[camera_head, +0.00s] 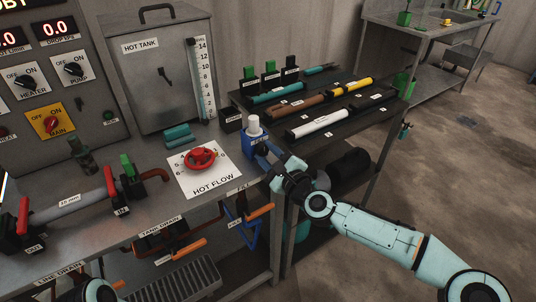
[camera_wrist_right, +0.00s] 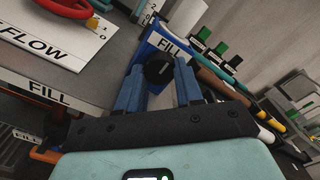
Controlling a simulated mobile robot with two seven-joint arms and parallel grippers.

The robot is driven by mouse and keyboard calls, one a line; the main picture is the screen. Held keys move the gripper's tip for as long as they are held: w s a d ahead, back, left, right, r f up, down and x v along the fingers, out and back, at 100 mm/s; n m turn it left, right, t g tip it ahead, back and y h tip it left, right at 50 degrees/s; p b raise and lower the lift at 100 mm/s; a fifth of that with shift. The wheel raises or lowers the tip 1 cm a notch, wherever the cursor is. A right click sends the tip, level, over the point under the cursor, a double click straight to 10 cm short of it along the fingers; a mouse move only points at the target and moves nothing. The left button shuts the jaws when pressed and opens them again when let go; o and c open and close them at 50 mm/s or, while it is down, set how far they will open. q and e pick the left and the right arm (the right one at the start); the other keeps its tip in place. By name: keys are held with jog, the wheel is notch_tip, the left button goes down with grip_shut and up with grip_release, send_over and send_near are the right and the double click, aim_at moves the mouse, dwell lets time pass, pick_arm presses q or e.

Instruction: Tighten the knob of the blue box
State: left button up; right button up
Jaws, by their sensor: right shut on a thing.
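The blue box (camera_head: 250,146) stands at the right end of the metal bench, with a white cylinder on top and a FILL label. It also shows in the right wrist view (camera_wrist_right: 152,45), where its black round knob (camera_wrist_right: 158,68) faces me. My right gripper (camera_wrist_right: 158,78) has its two blue fingers on either side of the knob, shut on it. In the head view this gripper (camera_head: 264,158) reaches the box from the lower right, and the knob is hidden. A teal arm part of mine shows at the bottom left, but my left gripper is not visible.
A red HOT FLOW dial (camera_head: 201,158) sits left of the box on a white plate. The hot tank (camera_head: 160,85) stands behind. A dark rack (camera_head: 330,95) with coloured tubes is at the right. Orange-handled pipes (camera_head: 180,247) run below the bench edge. Open floor lies right.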

jog(key=o, duration=1)
jog(key=shift+o, duration=0.2)
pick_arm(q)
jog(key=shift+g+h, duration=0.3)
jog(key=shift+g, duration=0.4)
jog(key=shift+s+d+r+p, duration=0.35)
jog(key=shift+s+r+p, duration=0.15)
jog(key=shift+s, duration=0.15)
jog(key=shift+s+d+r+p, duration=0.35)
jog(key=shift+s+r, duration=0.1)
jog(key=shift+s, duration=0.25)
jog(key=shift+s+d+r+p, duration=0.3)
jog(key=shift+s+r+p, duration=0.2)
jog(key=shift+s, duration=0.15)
pick_arm(e)
jog(key=v, duration=1.3)
jog(key=shift+s, duration=0.15)
jog(key=shift+d, duration=0.1)
